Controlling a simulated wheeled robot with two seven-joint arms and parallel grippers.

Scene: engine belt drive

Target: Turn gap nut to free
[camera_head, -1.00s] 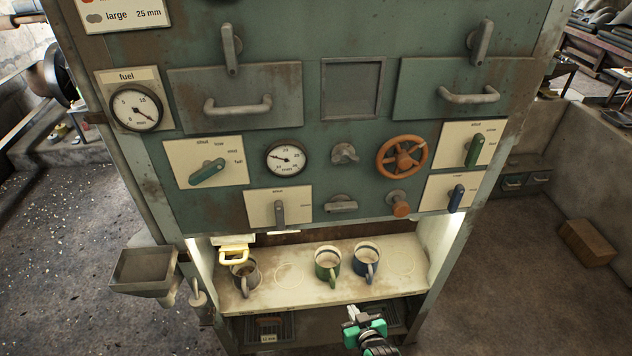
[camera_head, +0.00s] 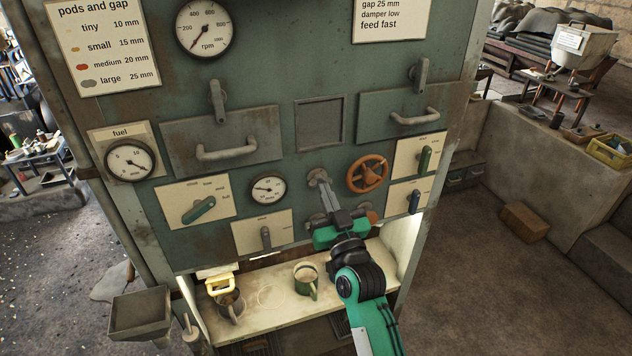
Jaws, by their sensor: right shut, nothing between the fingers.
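The gauge's needle points to the left. My left gripper is not in view.
An orange handwheel (camera_head: 367,174) sits close right of my gripper. A grey T-shaped knob (camera_head: 317,220) is partly covered below it. Labelled levers flank the gauge, including a green one (camera_head: 199,209).

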